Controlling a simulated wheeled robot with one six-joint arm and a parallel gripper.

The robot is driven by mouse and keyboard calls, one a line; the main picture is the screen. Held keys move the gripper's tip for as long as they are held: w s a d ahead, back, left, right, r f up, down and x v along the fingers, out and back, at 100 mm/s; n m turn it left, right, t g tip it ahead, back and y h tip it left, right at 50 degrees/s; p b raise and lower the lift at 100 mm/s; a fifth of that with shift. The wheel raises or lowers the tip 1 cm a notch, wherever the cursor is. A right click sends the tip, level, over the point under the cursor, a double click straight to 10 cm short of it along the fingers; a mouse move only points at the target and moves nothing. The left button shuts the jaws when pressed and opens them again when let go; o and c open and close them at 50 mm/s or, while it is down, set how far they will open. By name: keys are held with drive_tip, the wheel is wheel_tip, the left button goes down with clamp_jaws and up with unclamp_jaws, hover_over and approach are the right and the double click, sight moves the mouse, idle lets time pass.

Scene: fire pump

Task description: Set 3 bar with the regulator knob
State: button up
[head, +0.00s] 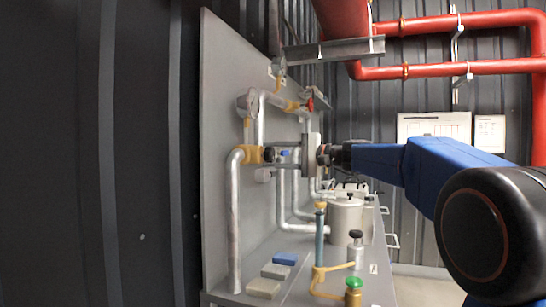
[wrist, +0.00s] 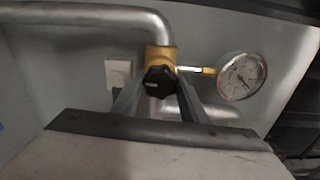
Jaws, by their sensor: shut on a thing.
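The regulator has a yellow brass body with a black lobed knob (wrist: 160,81), seen almost head-on in the wrist view. In the head view the knob (head: 268,154) shows side-on in front of the panel. My gripper (wrist: 160,88) is shut on the knob, one dark finger on each side of it. In the head view my gripper (head: 278,156) reaches the knob from the right. A round white pressure gauge (wrist: 242,76) sits right of the regulator on a brass stem. Its dark needle points to the lower right. The scale figures are too small to read.
Silver pipes (head: 235,220) run along the grey panel (head: 222,60). A red-handled valve (head: 310,104) is above right of my gripper. Below, the bench holds a steel pot (head: 345,219), a green-topped fitting (head: 353,290) and small blocks (head: 275,271). Red pipes (head: 430,70) cross the back wall.

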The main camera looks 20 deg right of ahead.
drive_tip(key=shift+n, duration=1.6)
drive_tip(key=shift+f, duration=0.1)
drive_tip(key=o, duration=1)
drive_tip(key=shift+o, duration=0.2)
